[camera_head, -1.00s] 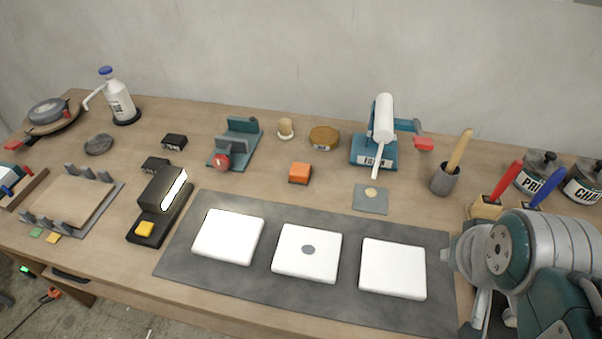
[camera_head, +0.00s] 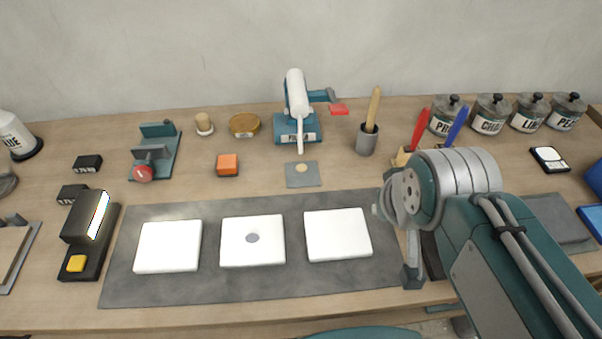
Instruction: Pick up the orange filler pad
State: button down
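The orange filler pad (camera_head: 227,162) is a small orange block with a dark lower edge. It lies on the wooden bench behind the grey mat, left of the centre of the view, with nothing touching it. My gripper (camera_head: 412,272) shows only in part, below my large grey and teal arm joint at the right end of the mat. It is well to the right of the pad and nearer the front edge. The arm hides much of it, and its finger opening cannot be made out.
Three white tiles (camera_head: 252,242) lie on the grey mat (camera_head: 190,290). A grey cup (camera_head: 366,140) and several labelled jars (camera_head: 490,115) stand right. Bench around the pad is clear.

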aim_at(228, 164)
jog(key=j, duration=1.45)
